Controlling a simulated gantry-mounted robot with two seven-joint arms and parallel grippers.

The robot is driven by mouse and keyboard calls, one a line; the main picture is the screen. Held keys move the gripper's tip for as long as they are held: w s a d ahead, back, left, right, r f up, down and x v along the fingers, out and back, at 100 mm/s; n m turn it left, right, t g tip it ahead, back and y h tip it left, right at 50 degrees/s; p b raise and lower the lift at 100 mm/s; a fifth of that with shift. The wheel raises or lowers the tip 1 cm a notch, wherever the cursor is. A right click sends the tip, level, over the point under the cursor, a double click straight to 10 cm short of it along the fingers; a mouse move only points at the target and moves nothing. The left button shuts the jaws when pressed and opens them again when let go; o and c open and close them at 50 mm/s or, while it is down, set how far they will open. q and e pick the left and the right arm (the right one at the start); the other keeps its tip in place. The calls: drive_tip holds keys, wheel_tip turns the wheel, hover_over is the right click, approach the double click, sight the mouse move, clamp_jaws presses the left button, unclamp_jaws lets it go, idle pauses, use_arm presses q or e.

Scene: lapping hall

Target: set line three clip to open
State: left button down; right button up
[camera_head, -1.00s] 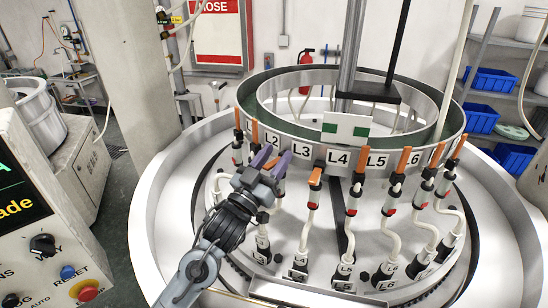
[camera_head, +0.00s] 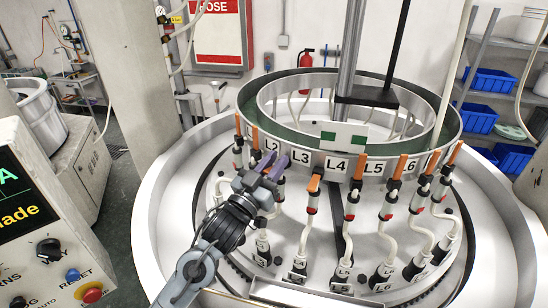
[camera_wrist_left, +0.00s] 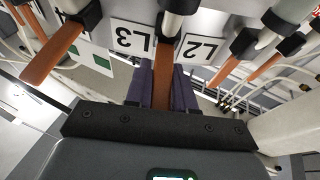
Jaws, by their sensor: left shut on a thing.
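My left gripper (camera_head: 273,163) reaches in from the lower left, its purple fingers at the clip above the L3 hose. In the left wrist view its fingers (camera_wrist_left: 163,88) are shut on that clip's orange lever (camera_wrist_left: 163,66), one finger on each side. The L3 plate (camera_head: 301,157) is to the right of the fingers; it is upside down in the left wrist view (camera_wrist_left: 131,40). The clip's body is mostly hidden by the gripper in the head view. My right gripper is not in view.
The L4 clip's orange lever (camera_head: 314,183) is close on the right. The L5 lever (camera_head: 353,170) and several others stand along the labelled ring. On the left, the L2 plate (camera_head: 270,144) is just behind the fingers. A control panel (camera_head: 40,230) stands at the left.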

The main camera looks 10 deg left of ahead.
use_arm(q)
drive_tip(key=g+p, duration=0.1)
drive_tip(key=p, duration=0.1)
drive_tip(key=r+y+p, duration=0.1)
drive_tip(key=p, duration=0.1)
drive_tip(key=shift+w+d+r+g, duration=0.1)
drive_tip(key=shift+w+r+g, duration=0.1)
drive_tip(key=shift+r+g, duration=0.15)
drive_tip(key=shift+w+g+p, duration=0.1)
drive_tip(key=shift+g+p, duration=0.25)
drive_tip(key=shift+p, duration=0.15)
drive_tip(key=shift+d+f+g+y, duration=0.1)
drive_tip(key=shift+g+y, duration=0.2)
drive_tip(key=shift+w+d+g+y, duration=0.15)
drive_tip(key=shift+w+g+y, duration=0.3)
drive_tip(key=shift+g, duration=0.55)
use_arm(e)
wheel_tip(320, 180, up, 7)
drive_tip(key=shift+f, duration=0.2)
use_arm(q)
drive_tip(key=c, duration=1)
unclamp_jaws()
drive_tip(key=shift+c, duration=0.2)
drive_tip(key=shift+s, duration=0.1)
